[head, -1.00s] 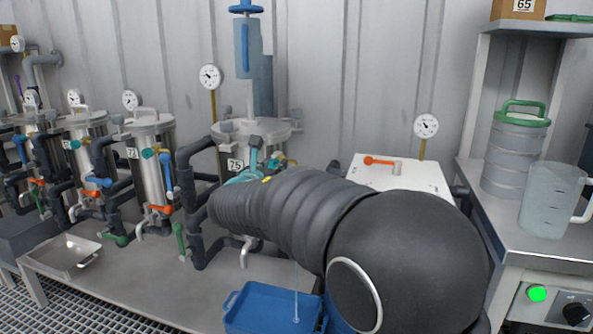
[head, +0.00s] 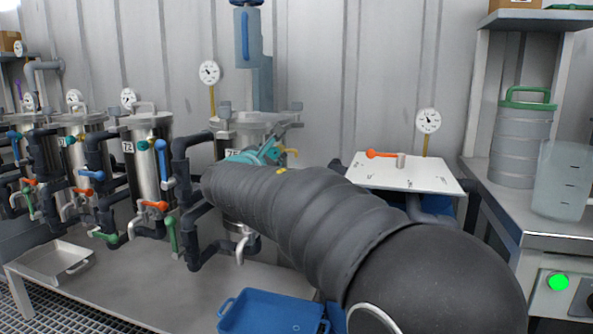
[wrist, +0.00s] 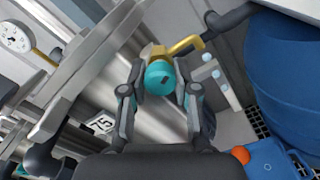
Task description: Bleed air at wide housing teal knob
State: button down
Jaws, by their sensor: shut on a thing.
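The teal knob (wrist: 160,78) sits on a brass valve with a bent brass spout (wrist: 187,43) on the wide steel housing (head: 252,126) marked 75. My gripper (wrist: 159,84) has one finger on each side of the knob and is shut on it. In the head view my teal-marked gripper (head: 258,154) is at the housing's upper front. The knob is hidden there, and a bit of brass (head: 290,152) shows beside the gripper.
Narrower housings (head: 148,155) with valves and dark pipes stand to the left. A steel tray (head: 52,262) lies on the bench. A white board with an orange lever (head: 383,154) is at right. A blue drum (wrist: 288,75) is close in the wrist view.

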jog(key=shift+f+m+b, duration=0.1)
jog(key=shift+m+b, duration=0.5)
jog(key=shift+m, duration=0.2)
jog(key=b, duration=0.1)
jog(key=m+b, duration=0.1)
jog(key=shift+f+m+b, duration=0.25)
jog(key=shift+m+b, duration=0.05)
jog(key=shift+r+m, duration=0.3)
jog(key=shift+m, duration=1.1)
jog(key=c, duration=0.8)
grip_release()
jog(key=shift+s, duration=0.1)
